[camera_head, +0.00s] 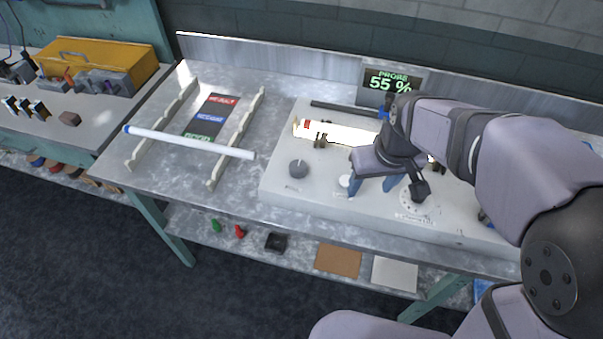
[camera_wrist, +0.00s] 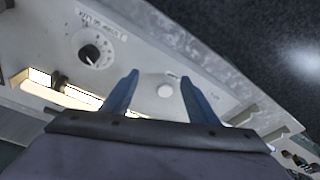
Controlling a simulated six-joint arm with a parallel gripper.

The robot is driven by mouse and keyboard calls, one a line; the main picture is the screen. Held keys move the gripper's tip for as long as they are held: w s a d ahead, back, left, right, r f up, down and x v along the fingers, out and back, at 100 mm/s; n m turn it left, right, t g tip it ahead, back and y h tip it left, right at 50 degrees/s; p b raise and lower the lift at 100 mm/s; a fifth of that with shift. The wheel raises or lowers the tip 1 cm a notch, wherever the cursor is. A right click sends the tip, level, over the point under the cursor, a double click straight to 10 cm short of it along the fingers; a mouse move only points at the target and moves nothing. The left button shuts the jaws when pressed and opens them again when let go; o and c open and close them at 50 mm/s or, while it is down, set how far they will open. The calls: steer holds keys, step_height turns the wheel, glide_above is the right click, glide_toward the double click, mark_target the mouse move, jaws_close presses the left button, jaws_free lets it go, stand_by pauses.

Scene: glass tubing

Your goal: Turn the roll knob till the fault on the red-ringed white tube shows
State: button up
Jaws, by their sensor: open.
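The white tube (camera_head: 352,134) glows brightly on dark supports at the back of the pale panel, with a red ring (camera_head: 307,125) near its left end. No fault can be made out on it. Part of the glow shows in the wrist view (camera_wrist: 85,98). A black knob (camera_wrist: 90,54) sits in a ring of marks; it is at the panel's right in the head view (camera_head: 420,190). A grey knob (camera_head: 298,169) stands at the left. Labels are too small to read. My gripper (camera_head: 375,187) is open and empty over the panel, its blue fingers (camera_wrist: 160,90) spread either side of a white button (camera_wrist: 166,91).
A white tube with a blue end (camera_head: 190,142) lies across a cream rack with coloured strips (camera_head: 210,117). A screen (camera_head: 390,84) reads PROBE 55 %. A dark bar (camera_head: 345,107) lies behind the glowing tube. A yellow toolbox (camera_head: 95,70) is on the left bench.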

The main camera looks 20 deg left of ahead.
mark_target(298, 166)
steer(key=w+a+r+n+t+y+b, duration=0.1)
steer(key=w+a+n+b, duration=0.1)
steer(key=a, duration=0.6)
steer(key=w+a+n+y+b, duration=0.1)
steer(key=w+a+n+b, duration=0.1)
steer(key=a, duration=0.6)
steer(key=shift+p+x, duration=0.6)
steer(key=shift+x, duration=3)
steer(key=shift+d, duration=0.2)
steer(key=shift+w, duration=0.1)
steer(key=c, duration=1)
steer(key=n, duration=0.1)
steer(key=n+b, duration=0.1)
steer(key=shift+w+d+f+n+g+y, duration=0.1)
steer(key=shift+f+n+g+y, duration=0.05)
steer(key=shift+n+g+y, duration=0.2)
steer(key=shift+n+g+b, duration=0.35)
steer(key=shift+n+b, duration=0.35)
steer(key=shift+n, duration=0.45)
